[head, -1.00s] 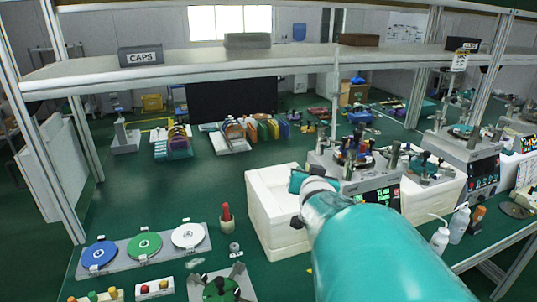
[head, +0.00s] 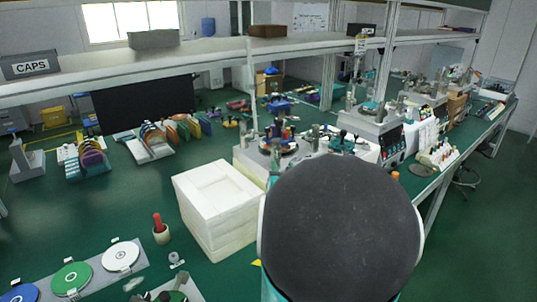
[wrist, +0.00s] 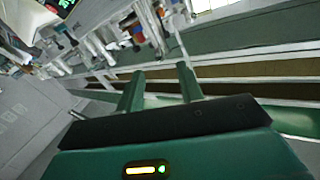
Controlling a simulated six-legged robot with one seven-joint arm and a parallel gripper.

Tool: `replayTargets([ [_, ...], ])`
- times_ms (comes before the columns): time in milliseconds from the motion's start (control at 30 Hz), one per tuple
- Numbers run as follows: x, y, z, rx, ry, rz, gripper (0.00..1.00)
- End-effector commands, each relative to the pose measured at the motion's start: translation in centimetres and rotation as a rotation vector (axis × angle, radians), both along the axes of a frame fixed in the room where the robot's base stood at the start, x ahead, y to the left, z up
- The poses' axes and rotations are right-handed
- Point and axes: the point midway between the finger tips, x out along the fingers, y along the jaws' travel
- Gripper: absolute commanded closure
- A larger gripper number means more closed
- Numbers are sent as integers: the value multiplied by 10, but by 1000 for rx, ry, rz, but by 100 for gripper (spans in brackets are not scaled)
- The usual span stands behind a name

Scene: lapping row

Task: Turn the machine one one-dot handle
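The nearest lapping machine (head: 262,165) stands right of centre in the head view, behind a white block-shaped box. My arm covers part of its front. A second machine (head: 375,128) stands further right. I cannot make out a one-dot handle or tell which machine is machine one. In the wrist view, my gripper (wrist: 160,78) has its two green fingers apart with nothing between them. Machine parts (wrist: 130,30) show tilted and blurred beyond the fingers, apart from them. My gripper is hidden behind my arm in the head view.
A white box (head: 215,205) stands on the green bench, with a small pot holding a red-handled tool (head: 161,230) to its left. Coloured discs (head: 71,278) lie front left. A shelf (head: 200,62) spans above the bench.

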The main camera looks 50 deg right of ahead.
Motion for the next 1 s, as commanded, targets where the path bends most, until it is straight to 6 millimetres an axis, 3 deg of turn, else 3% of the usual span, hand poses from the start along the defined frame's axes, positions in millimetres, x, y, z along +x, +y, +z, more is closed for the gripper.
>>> replayTargets([
  [400,52,-49,0,1,0,-2,63],
  [833,61,-56,0,0,0,-3,63],
  [1000,61,-56,0,0,0,-3,96],
])
